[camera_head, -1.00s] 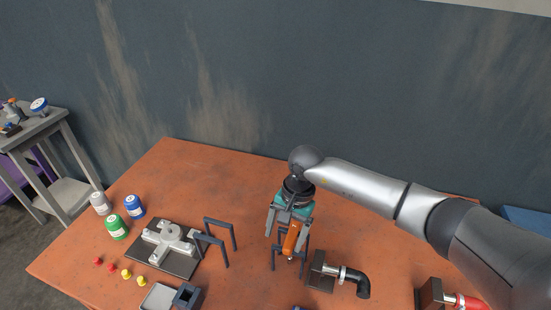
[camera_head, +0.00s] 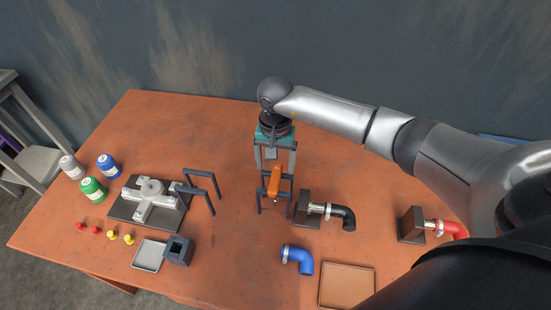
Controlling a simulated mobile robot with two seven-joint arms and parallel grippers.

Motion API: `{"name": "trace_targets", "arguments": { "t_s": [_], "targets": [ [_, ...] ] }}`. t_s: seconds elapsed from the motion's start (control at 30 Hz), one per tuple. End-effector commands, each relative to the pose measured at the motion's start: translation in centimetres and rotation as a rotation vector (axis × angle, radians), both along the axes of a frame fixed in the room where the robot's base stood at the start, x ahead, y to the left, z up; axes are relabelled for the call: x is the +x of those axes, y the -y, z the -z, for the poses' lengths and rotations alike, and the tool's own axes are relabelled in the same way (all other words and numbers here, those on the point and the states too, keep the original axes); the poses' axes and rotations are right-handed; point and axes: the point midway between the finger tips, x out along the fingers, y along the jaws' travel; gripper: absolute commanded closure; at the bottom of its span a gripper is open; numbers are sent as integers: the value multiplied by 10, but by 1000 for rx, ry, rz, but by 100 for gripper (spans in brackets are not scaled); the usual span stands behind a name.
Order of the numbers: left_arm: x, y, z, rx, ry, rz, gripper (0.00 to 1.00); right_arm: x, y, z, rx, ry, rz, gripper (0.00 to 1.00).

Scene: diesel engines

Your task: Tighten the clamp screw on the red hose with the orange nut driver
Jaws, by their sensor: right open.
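The orange nut driver (camera_head: 275,181) rests on a dark wire rack (camera_head: 260,200) near the middle of the table. My right gripper (camera_head: 275,165) is open, pointing down just behind and above the driver, with its fingers apart near the rack's back. The red hose (camera_head: 454,229) is at the right, joined to a dark block (camera_head: 412,225) by a pale fitting with a clamp (camera_head: 434,224); the clamp screw is too small to make out. Part of the red hose is close to my dark arm link in the picture. My left gripper is not in view.
A black elbow hose (camera_head: 343,216) on its block stands between the rack and the red hose. A loose blue elbow (camera_head: 298,258) and a brown tray (camera_head: 347,284) lie in front. A grey fixture (camera_head: 150,203), another rack (camera_head: 204,188) and several bottles stand left.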

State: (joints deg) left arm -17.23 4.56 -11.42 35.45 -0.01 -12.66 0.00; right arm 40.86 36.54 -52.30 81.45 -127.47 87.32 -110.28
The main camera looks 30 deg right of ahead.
Motion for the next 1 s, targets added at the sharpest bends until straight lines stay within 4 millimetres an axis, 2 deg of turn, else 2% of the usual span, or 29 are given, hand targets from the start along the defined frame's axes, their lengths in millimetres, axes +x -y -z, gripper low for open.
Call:
{"name": "trace_targets", "arguments": {
  "t_s": [0.1, 0.5, 1.0],
  "targets": [
    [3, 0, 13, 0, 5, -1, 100, 0, 0, 16, -1, 0, 0, 15],
    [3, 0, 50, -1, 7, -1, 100, 0, 0, 52, 0, 1, 1, 15],
    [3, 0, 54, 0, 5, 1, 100, 0, 0, 56, -1, 1, 1, 15]
  ]
}}
